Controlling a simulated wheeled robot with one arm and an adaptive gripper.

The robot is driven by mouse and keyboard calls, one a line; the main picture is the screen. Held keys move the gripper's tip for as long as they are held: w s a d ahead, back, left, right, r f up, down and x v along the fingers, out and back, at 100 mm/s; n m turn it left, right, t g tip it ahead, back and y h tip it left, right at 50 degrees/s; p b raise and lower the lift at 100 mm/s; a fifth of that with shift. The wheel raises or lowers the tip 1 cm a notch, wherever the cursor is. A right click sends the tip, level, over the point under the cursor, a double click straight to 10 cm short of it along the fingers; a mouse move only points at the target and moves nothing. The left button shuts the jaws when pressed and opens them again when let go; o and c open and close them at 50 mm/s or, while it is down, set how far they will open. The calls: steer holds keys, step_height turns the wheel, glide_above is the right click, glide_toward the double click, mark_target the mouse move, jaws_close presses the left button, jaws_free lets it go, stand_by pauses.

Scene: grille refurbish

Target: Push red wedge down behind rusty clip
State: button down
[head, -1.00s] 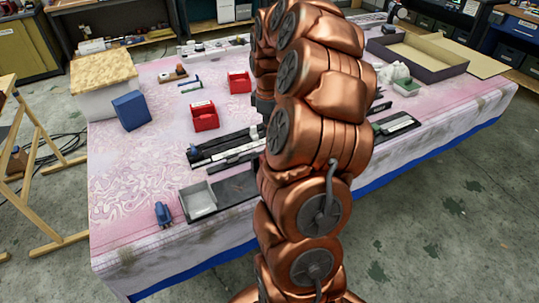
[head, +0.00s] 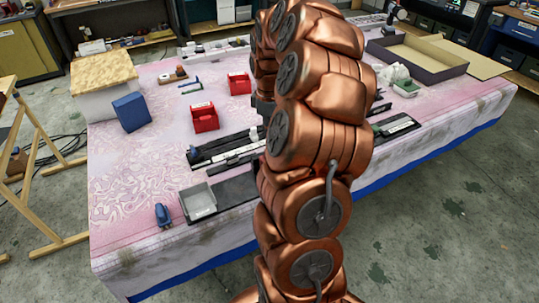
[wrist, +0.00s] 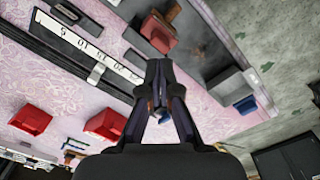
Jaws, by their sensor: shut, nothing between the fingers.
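In the wrist view my gripper (wrist: 158,68) is shut and empty, its dark fingers meeting at the tips. Just beyond the tips is a small red piece (wrist: 158,33) with a brownish part at its edge; I cannot tell whether these are the red wedge and the rusty clip. A long black grille (wrist: 75,48) with a white numbered strip (wrist: 100,48) runs beside it. In the head view part of the grille (head: 225,147) shows, but my arm hides my gripper and the small red piece.
A red bin (head: 204,117) and another red bin (head: 239,83) stand behind the grille. A grey tray (head: 200,201) and a blue object (head: 163,215) are near the table's front edge. A blue box (head: 131,111) stands at left.

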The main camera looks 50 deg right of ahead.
steer(key=shift+f, duration=0.1)
steer(key=shift+f+b, duration=1.15)
steer(key=shift+f, duration=0.65)
steer(key=shift+f+b, duration=1.05)
steer(key=shift+f, duration=1.05)
steer(key=shift+r, duration=0.1)
steer(key=shift+r+p, duration=0.85)
steer(key=shift+r, duration=3.1)
